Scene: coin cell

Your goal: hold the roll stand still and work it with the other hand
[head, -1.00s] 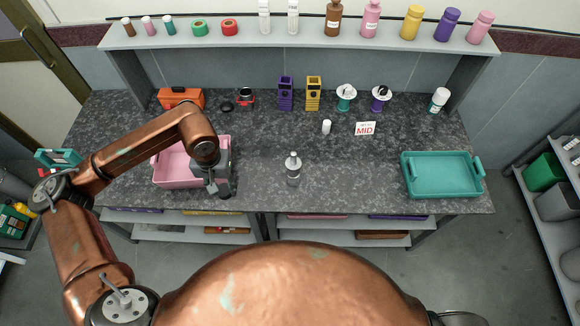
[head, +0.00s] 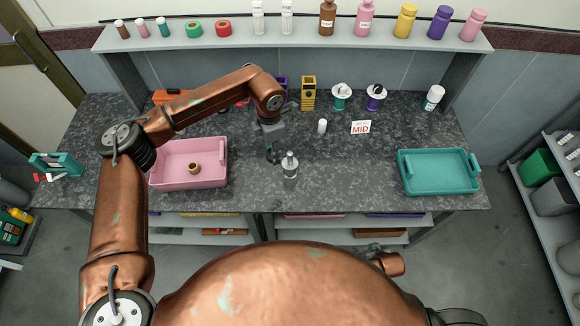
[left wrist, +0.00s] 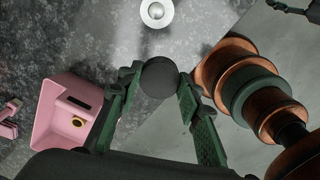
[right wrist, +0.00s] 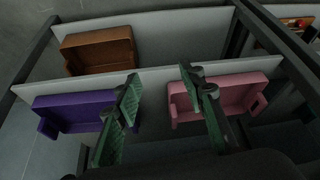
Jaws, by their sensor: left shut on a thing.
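Two small stands with white discs, one teal (head: 340,97) and one purple (head: 375,98), stand at the back of the bench; I cannot tell which is the roll stand. My left gripper (head: 272,153) is left of a clear bottle (head: 290,166). In the left wrist view its fingers (left wrist: 158,82) are shut on a dark round thing (left wrist: 160,77). The bottle shows from above there, apart from the fingers (left wrist: 156,13). My right gripper (right wrist: 157,80) is open and empty, low near the shelves under the bench. It is mostly hidden by my body in the head view.
A pink tray (head: 216,178) with a small brown ring (head: 194,168) is at left, an empty teal tray (head: 402,181) at right. A white vial (head: 322,127) and a MID card (head: 361,128) stand mid-bench. Bins (right wrist: 70,112) fill the lower shelves.

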